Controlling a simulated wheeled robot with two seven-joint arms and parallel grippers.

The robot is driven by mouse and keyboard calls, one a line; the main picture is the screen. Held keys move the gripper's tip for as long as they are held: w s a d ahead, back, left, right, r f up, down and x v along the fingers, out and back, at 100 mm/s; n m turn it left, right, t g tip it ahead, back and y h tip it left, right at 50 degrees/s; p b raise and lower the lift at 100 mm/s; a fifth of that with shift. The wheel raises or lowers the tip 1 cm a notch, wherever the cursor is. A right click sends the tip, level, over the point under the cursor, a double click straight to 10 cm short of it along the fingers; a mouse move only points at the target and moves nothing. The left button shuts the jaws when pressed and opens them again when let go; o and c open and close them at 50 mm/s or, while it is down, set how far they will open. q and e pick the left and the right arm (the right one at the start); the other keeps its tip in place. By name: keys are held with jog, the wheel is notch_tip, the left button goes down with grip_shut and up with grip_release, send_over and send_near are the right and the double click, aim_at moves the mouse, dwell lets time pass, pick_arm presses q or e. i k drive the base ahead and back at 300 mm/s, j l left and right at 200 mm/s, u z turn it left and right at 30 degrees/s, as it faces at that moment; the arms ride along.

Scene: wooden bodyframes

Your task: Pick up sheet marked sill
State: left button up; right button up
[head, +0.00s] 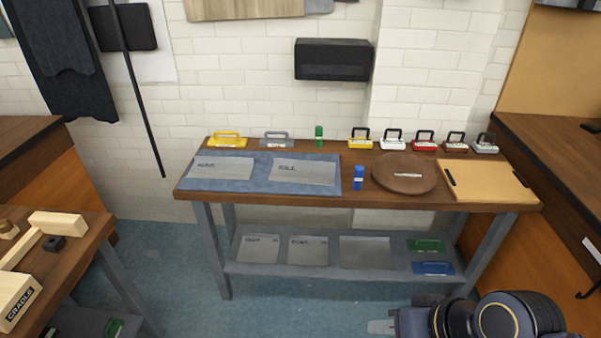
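A grey sheet with dark lettering that seems to read SILL (303,172) lies flat on the right part of a blue mat (262,186) on the table. A similar grey sheet (221,168) with lettering too small to read surely lies beside it on the left. My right gripper (380,327) shows at the bottom edge, low and in front of the table, well apart from the sheets. Its fingers are partly cut off, so its opening is unclear. My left gripper is out of view.
The lower shelf holds more grey sheets (366,252). A wooden bench stands at left.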

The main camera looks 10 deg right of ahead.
aim_at(284, 167)
jog(key=i+l+u, duration=0.1)
jog(key=u, duration=0.9)
jog(key=l+u, duration=0.45)
jog(key=l, duration=0.3)
jog(key=l+u, duration=0.45)
jog(key=l, duration=0.95)
jog(key=k+l, duration=0.15)
jog(key=l, duration=0.45)
jog(key=i+l+u, duration=0.05)
